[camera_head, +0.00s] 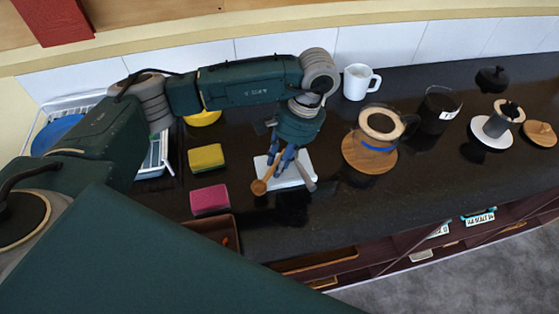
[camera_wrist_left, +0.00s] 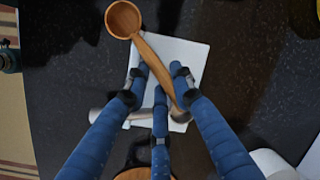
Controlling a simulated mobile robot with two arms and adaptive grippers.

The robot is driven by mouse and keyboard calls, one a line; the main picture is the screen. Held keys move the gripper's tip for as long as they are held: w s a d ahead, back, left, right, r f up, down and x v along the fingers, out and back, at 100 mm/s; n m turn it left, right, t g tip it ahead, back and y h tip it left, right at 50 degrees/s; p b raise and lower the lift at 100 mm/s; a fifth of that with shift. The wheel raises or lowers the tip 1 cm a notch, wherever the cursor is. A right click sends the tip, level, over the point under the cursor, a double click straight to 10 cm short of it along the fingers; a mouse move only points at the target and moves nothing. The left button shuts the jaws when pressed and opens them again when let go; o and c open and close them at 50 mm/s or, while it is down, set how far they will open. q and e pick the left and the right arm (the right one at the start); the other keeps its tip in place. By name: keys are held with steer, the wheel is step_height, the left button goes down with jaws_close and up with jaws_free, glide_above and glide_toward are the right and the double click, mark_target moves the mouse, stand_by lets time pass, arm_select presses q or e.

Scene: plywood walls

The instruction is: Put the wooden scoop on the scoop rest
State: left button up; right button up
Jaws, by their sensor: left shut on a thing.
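The wooden scoop (camera_head: 259,187) has a round bowl and a slim handle. In the left wrist view the scoop (camera_wrist_left: 123,20) has its bowl at the top, with its handle running down between the blue fingers. My left gripper (camera_head: 284,163) is shut on the handle; it also shows in the left wrist view (camera_wrist_left: 160,80). A white rectangular plate, seemingly the scoop rest (camera_head: 292,181), lies under the gripper and also shows in the left wrist view (camera_wrist_left: 190,52). The bowl sticks out past the plate's edge. I cannot tell whether scoop and plate touch. My right gripper is not in view.
A grey utensil-like piece (camera_head: 306,176) is at the plate's right side. A yellow sponge (camera_head: 206,158) and pink sponge (camera_head: 210,200) lie left. A glass dripper on a round wooden board (camera_head: 369,157) and a white mug (camera_head: 359,82) stand right. The dark counter front is mostly clear.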

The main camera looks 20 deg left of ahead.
arm_select(q)
steer(key=shift+f, duration=0.25)
steer(key=o, duration=1)
steer(key=shift+r, duration=0.1)
steer(key=shift+r, duration=0.1)
steer(key=shift+r+p, duration=0.25)
steer(key=shift+p, duration=0.05)
steer(key=shift+r, duration=0.3)
steer(key=b+v, duration=0.1)
steer(key=v, duration=0.2)
steer(key=shift+w+d+b, duration=0.1)
steer(key=shift+w+b, duration=0.05)
steer(key=shift+b, duration=0.25)
steer(key=b+v, duration=0.1)
steer(key=v, duration=0.7)
steer(key=shift+d+r, duration=0.1)
steer(key=shift+r, duration=0.15)
